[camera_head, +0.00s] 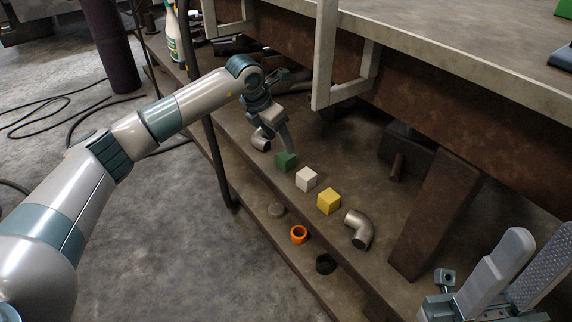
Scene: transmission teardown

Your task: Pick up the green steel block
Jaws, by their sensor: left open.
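The green steel block (286,162) is a small cube on the lower shelf, at the far end of a row of cubes. My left gripper (287,141) reaches in from the left, open, with its visible finger pointing down just above and behind the green block. The gripper's own body hides part of its fingers, and I cannot tell whether they touch the block. My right gripper (532,250) is at the bottom right, open and empty, its two fingers pointing up and apart, far from the block.
A white cube (307,180) sits close to the green block, then a yellow cube (329,201). Metal pipe elbows (359,230) (261,140) flank the row.

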